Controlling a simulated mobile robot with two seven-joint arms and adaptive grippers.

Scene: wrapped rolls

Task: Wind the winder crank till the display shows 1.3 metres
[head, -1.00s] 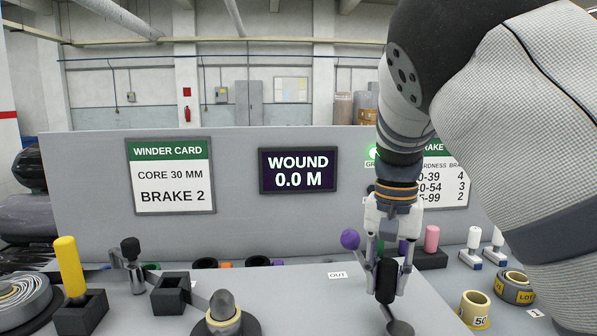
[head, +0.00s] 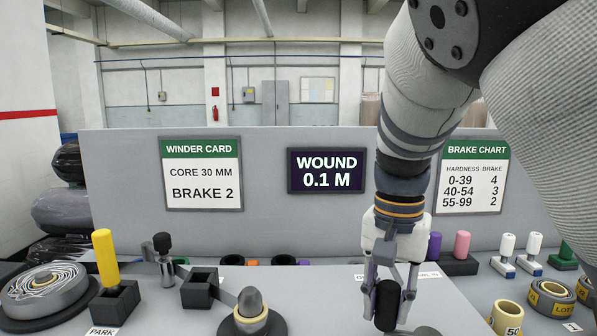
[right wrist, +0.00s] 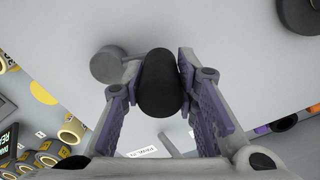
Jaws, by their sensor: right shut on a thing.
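The display (head: 326,171) on the grey back panel reads WOUND 0.1 M. My right gripper (head: 388,298) is shut on the black crank handle (head: 386,312) at the front of the bench. In the right wrist view the handle (right wrist: 158,85) stands between the two purple-padded fingers, and the grey round crank hub (right wrist: 108,65) lies to its left. A grey dome-topped spindle with a tan ring (head: 250,312) stands left of the crank. The winder card (head: 201,173) reads core 30 mm, brake 2. My left gripper is not in view.
A supply roll (head: 45,290) and a yellow handle in a black block (head: 105,258) are at left. A black-knobbed lever (head: 162,245) stands near a black block (head: 200,288). Tan rolls (head: 507,315) and white-handled tools (head: 505,250) are at right. The brake chart (head: 473,180) hangs behind.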

